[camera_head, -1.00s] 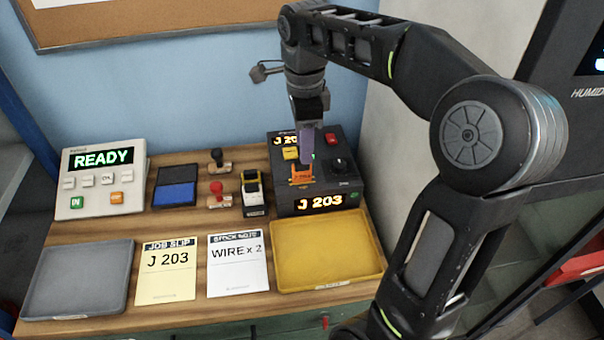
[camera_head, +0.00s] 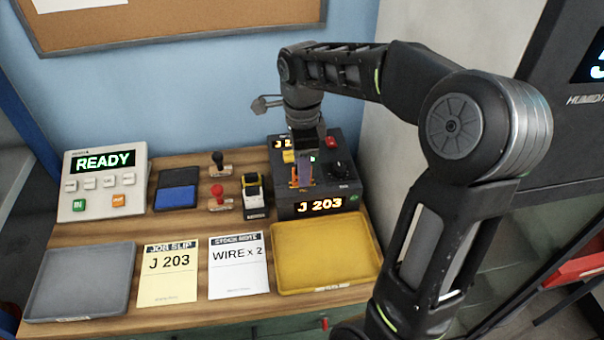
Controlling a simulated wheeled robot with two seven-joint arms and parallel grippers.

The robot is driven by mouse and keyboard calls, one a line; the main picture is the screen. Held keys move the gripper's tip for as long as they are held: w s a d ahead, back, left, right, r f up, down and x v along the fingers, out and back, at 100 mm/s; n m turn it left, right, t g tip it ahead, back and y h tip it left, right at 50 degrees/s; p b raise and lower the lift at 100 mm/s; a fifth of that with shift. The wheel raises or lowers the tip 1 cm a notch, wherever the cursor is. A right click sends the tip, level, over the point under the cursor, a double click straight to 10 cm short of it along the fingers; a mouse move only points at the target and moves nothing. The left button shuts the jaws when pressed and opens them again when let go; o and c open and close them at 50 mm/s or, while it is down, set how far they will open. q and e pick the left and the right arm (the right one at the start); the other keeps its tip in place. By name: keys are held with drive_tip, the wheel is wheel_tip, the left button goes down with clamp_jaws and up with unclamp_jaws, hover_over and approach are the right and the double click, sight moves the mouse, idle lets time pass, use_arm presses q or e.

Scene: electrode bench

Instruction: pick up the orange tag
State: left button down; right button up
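The orange tag (camera_head: 294,181) is at the front of the black machine (camera_head: 320,182), above its lit "J 203" display. Only a narrow strip of the tag shows. My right gripper (camera_head: 304,178) points down over the machine, and its purple-grey finger covers much of the tag. I cannot tell whether the fingers touch the tag, or whether they are open or shut. My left gripper is not in view.
A yellow tray (camera_head: 330,255) lies in front of the machine, and a grey tray (camera_head: 80,283) is at the left. The machine's red button (camera_head: 332,143) and black knob (camera_head: 338,166) are close to my gripper. A yellow-black stamp (camera_head: 255,196) stands left of it.

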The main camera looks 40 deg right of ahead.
idle(0.4)
clamp_jaws()
idle(0.4)
